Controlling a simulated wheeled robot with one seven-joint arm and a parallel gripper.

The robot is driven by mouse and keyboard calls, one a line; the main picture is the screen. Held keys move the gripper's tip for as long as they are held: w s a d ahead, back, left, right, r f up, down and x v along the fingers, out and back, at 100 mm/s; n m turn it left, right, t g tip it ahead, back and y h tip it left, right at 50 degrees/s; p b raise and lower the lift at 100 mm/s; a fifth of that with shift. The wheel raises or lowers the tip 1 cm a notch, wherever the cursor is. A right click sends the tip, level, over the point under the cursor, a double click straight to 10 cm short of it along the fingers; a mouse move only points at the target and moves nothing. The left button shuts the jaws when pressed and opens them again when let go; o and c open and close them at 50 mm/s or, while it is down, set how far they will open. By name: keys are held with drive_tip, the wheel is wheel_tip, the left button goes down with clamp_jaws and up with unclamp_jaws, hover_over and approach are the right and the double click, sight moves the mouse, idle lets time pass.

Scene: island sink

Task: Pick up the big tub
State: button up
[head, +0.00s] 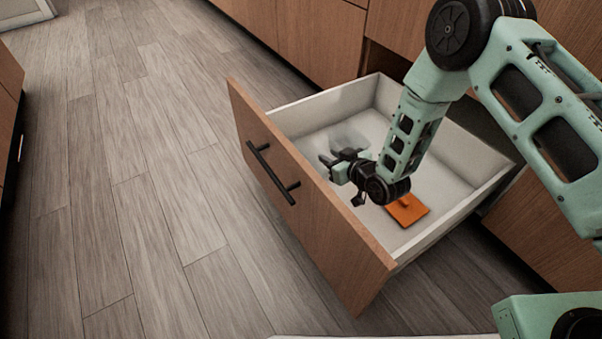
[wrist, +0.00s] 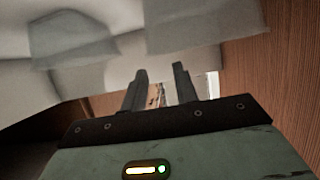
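My gripper (head: 338,168) is low inside the open drawer, close behind its front panel. In the wrist view my gripper (wrist: 160,72) shows two dark fingers standing apart, with nothing clearly held between them. A pale, see-through grey shape (head: 345,135) lies in the drawer just beyond the gripper in the head view. It may be the big tub, but its outline is faint and partly hidden by the gripper. Blurred grey shapes (wrist: 72,40) fill the top of the wrist view; I cannot tell whether they are the tub or shadows.
The white-lined drawer (head: 290,122) is pulled out, with a wooden front and black handle (head: 270,172). A flat orange object (head: 407,209) lies in it beneath my arm. The drawer walls stand close around the gripper. The wood floor (head: 130,170) to the left is clear.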

drive_tip(key=shift+w+a+f, duration=0.2)
drive_tip(key=shift+w+a, duration=0.1)
drive_tip(key=shift+w, duration=0.1)
drive_tip(key=b+x, duration=0.3)
drive_tip(key=b, duration=0.1)
drive_tip(key=shift+w+d+f, duration=0.1)
drive_tip(key=shift+w+f, duration=0.2)
drive_tip(key=shift+f, duration=0.2)
drive_tip(key=shift+w+a, duration=0.35)
drive_tip(key=shift+w, duration=0.15)
clamp_jaws()
